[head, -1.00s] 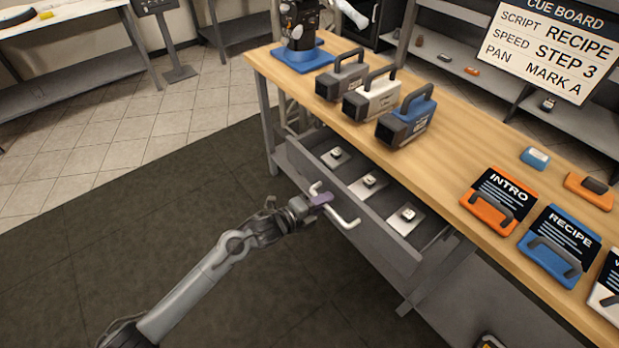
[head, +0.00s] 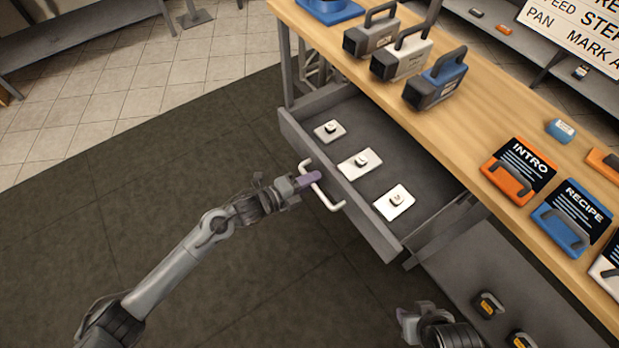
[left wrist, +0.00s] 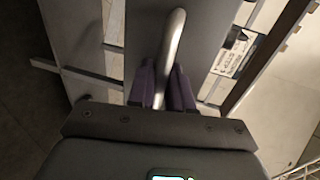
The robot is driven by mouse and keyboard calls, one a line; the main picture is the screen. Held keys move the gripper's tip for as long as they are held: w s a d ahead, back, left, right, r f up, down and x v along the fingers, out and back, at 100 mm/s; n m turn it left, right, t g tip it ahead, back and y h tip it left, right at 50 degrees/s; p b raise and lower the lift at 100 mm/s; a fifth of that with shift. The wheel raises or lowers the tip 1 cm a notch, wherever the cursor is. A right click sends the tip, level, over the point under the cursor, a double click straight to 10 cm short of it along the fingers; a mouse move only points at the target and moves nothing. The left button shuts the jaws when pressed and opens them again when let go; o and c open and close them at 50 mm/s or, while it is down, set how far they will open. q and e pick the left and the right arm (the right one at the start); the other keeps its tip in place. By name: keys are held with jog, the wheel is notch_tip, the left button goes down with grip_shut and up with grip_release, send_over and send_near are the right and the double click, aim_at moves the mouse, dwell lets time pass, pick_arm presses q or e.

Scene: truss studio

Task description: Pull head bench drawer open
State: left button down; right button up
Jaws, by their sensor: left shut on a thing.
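The head bench drawer (head: 380,240) is pulled out from under the wooden bench top (head: 470,120), and its inside shows. It holds white plates with small fittings, one of them the near plate (head: 395,202). A pale bar handle (head: 334,205) runs along the drawer front. My left gripper (head: 312,180) is shut on the handle. In the left wrist view, the purple fingers (left wrist: 162,88) sit on both sides of the handle bar (left wrist: 172,50). Part of my right arm shows at the bottom of the head view; its fingertips cannot be made out clearly.
Three camera-like units, such as the blue unit (head: 436,80), stand on the bench top. The INTRO card (head: 518,168) and RECIPE card (head: 572,215) lie further right. A lower shelf (head: 500,270) holds small dark items. The dark floor mat (head: 150,190) in front is clear.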

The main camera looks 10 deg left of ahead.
pick_arm(q)
jog(key=c, duration=1.2)
grip_release()
jog(key=shift+c, duration=0.2)
jog(key=p+v, duration=0.3)
jog(key=v, duration=0.8)
jog(key=shift+w, duration=0.1)
